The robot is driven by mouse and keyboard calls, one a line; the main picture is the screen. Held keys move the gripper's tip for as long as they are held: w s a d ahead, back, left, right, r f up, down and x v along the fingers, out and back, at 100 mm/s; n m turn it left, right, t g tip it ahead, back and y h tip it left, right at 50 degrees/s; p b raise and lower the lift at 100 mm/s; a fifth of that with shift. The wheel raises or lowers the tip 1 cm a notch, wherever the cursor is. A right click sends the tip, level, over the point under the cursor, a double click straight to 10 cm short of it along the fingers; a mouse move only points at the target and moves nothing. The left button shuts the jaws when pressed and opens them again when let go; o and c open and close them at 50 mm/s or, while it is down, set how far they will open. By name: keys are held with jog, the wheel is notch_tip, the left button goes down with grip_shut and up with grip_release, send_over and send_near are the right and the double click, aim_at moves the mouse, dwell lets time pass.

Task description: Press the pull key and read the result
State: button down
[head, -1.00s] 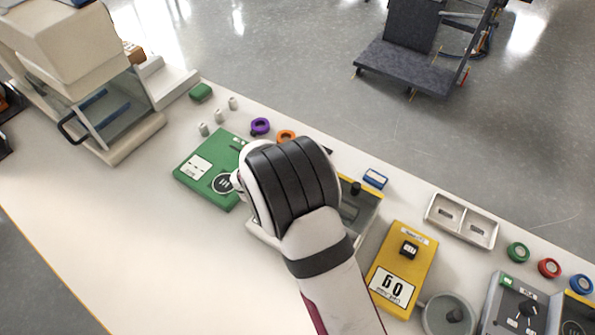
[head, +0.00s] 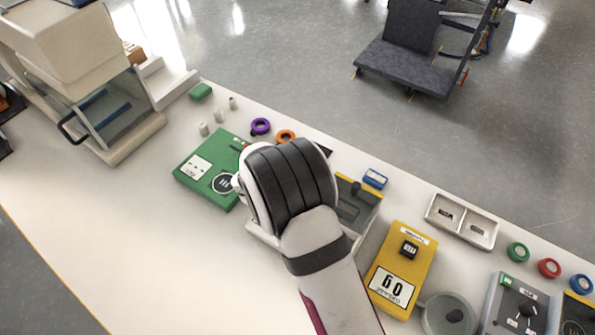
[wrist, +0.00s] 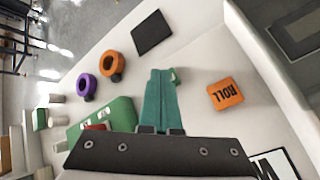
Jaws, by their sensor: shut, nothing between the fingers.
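My gripper (wrist: 160,74) has its teal fingers together in the wrist view, over the white work surface. A small green key (wrist: 176,76) shows just beside the fingertips, partly hidden by them; any label on it is hidden. An orange key (wrist: 226,95) with upside-down lettering like "ROLL" lies right of the fingers. In the head view my wrist hides the fingertips and both keys. A yellow unit (head: 402,262) right of my arm carries a white display (head: 391,284) with large upside-down characters like "60"; its small line is too small to read.
A green unit (head: 209,169) stands left of my gripper. Purple (head: 260,126) and orange rings (head: 285,136) lie behind it. A metal tray (head: 462,220) and several coloured rings are at right. The front left of the table is clear.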

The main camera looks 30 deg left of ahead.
jog(key=shift+r, duration=0.9)
jog(key=shift+r, duration=2.5)
